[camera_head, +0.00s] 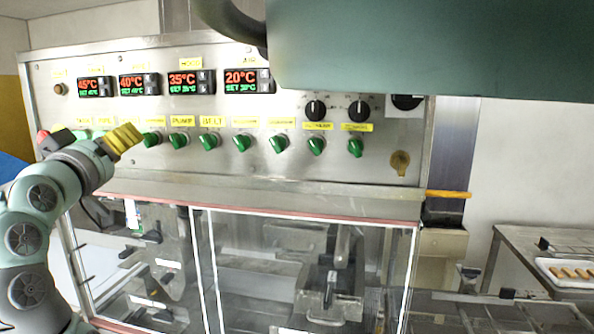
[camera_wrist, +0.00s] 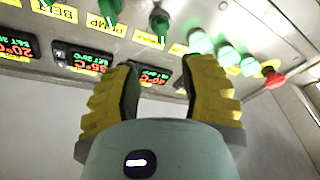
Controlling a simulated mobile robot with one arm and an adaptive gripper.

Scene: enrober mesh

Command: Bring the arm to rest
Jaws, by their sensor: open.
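My gripper (camera_head: 123,139) is at the left in the head view, at the end of my pale green arm, in front of the left part of the control panel (camera_head: 300,172). In the wrist view its two yellow fingers (camera_wrist: 160,95) stand apart with nothing between them. The panel shows upside down beyond the fingertips. I cannot tell from these views whether the fingers touch the panel.
Green knobs (camera_head: 241,142) line the panel below temperature displays (camera_head: 190,82). A red button (camera_wrist: 275,80) is near its end. Clear doors (camera_head: 270,265) enclose the machine below. A table at right holds a white tray (camera_head: 546,268). A dark green block (camera_head: 430,50) hides the upper right.

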